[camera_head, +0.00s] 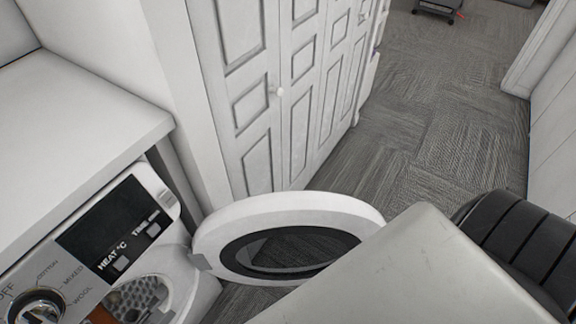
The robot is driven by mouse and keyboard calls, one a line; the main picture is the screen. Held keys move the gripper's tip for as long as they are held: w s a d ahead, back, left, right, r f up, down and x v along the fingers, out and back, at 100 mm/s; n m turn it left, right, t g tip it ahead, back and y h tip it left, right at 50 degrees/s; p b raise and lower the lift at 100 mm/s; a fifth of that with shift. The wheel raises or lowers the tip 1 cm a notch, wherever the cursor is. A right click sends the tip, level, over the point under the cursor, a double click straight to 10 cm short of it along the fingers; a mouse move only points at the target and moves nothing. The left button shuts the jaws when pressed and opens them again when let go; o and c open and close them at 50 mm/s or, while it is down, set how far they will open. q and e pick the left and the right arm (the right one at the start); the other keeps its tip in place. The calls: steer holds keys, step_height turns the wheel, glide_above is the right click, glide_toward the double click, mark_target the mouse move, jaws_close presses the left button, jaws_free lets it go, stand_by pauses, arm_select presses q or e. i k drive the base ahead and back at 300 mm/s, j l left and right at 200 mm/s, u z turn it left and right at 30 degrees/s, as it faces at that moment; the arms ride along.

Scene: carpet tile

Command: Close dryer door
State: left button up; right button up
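The dryer (125,225) stands at the lower left under a white counter, with its dark display and a control knob on the front panel. Its round white door (290,205) with a dark glass centre stands open, swung out to the right from its hinge (200,262). Part of the drum opening (145,298) shows, with a perforated metal drum and something orange-brown at the bottom edge. A large grey and black body part of mine covers the lower right and hides the door's lower right side. Neither gripper is in view.
White panelled closet doors (265,95) with a round knob stand behind the dryer door. The white counter (70,125) is above the dryer. Grey carpet (440,110) is clear toward the back. A white wall (553,125) runs along the right, and a dark object (437,8) lies at the far end.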

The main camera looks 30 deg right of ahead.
mark_target(291, 243)
steer(key=l+u, duration=0.25)
steer(key=l, duration=0.15)
steer(key=l+u, duration=0.25)
steer(key=l, duration=0.2)
steer(key=l+u, duration=0.25)
steer(key=l, duration=0.15)
steer(key=k+l+u, duration=0.25)
steer(key=l, duration=0.15)
steer(key=l+u, duration=0.25)
steer(key=l, duration=0.15)
steer(key=k+l+u, duration=0.35)
steer(key=l+u, duration=0.15)
steer(key=l, duration=0.2)
steer(key=l+u, duration=0.35)
steer(key=l, duration=0.2)
steer(key=k+l+u, duration=0.1)
steer(key=l+u, duration=0.25)
steer(key=l, duration=0.2)
steer(key=k+l+u, duration=0.1)
steer(key=l+u, duration=0.25)
steer(key=l, duration=0.2)
